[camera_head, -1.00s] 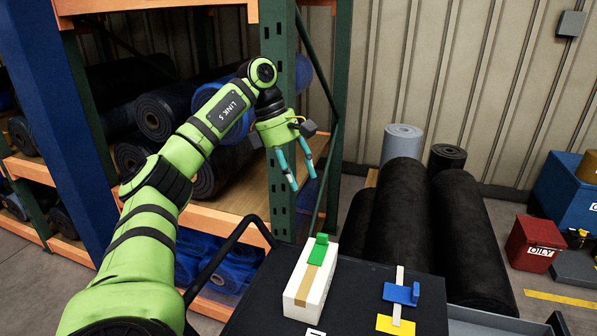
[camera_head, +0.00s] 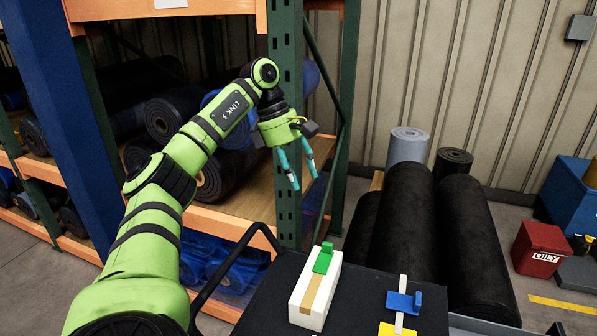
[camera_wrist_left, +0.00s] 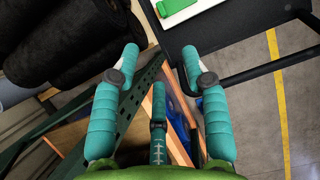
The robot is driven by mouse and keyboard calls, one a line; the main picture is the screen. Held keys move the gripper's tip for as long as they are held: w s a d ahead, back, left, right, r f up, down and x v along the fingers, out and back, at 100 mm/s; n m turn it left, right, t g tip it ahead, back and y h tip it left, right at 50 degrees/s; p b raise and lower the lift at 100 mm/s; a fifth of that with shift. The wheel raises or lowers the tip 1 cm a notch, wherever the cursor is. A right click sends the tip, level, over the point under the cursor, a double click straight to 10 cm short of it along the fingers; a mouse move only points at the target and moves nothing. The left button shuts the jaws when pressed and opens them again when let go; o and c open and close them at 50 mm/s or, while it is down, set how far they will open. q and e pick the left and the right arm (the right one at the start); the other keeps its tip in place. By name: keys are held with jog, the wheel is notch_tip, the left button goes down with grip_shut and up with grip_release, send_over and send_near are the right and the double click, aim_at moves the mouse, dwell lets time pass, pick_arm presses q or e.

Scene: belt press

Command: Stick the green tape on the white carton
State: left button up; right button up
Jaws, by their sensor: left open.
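The white carton (camera_head: 305,301) stands on the dark cart top in the head view, with a tan strip along its top. The green tape (camera_head: 323,260) lies on the far end of the carton's top, with a small tab standing up. It also shows in part at the top of the left wrist view (camera_wrist_left: 176,6). My left gripper (camera_head: 304,182) is open and empty, above and beyond the carton, its teal fingers pointing down. In the left wrist view its fingers (camera_wrist_left: 160,58) are spread apart with nothing between them. My right gripper is not in view.
A blue piece (camera_head: 403,300) on a white strip and a yellow piece (camera_head: 397,329) lie on the cart top (camera_head: 358,290) right of the carton. A rack post (camera_head: 287,120) is close to my left gripper.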

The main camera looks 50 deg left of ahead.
pick_arm(q)
jog(key=shift+s+a+r+p, duration=0.15)
jog(key=shift+a+r+p, duration=0.35)
jog(key=shift+a, duration=0.35)
jog(key=shift+s+a+r+p, duration=0.15)
jog(key=shift+a+r+p, duration=0.3)
jog(key=shift+a, duration=0.35)
jog(key=shift+s+a+r+p, duration=0.15)
jog(key=shift+a+r+p, duration=0.3)
jog(key=shift+a, duration=0.4)
